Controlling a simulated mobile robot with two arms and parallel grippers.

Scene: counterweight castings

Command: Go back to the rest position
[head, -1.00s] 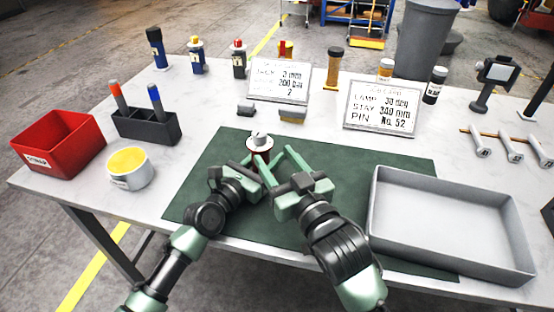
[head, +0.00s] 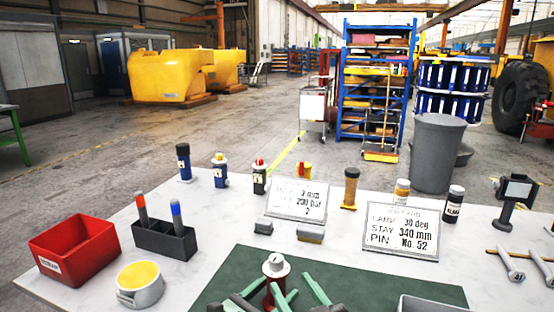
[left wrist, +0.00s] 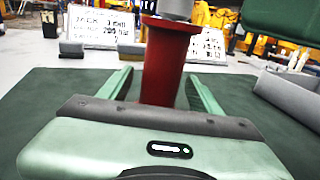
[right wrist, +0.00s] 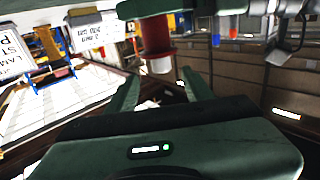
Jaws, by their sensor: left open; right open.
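A red jack (head: 275,268) with a silver top stands upright on the dark green mat (head: 228,285), near the bottom of the head view. In the left wrist view the red body (left wrist: 168,65) shows between the spread fingers of my left gripper (left wrist: 160,78); I cannot tell whether they touch it. My right gripper (right wrist: 160,76) is open. In the right wrist view, which is turned over, the red jack (right wrist: 155,48) shows beyond its fingertips. In the head view only parts of both grippers show at the bottom edge.
A red bin (head: 75,250), a pen holder (head: 165,240) and a yellow-topped round tin (head: 140,285) stand at left. Two written cards (head: 297,200) (head: 402,230) and several small bottles stand behind the mat. A grey tray (head: 430,304) is at lower right.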

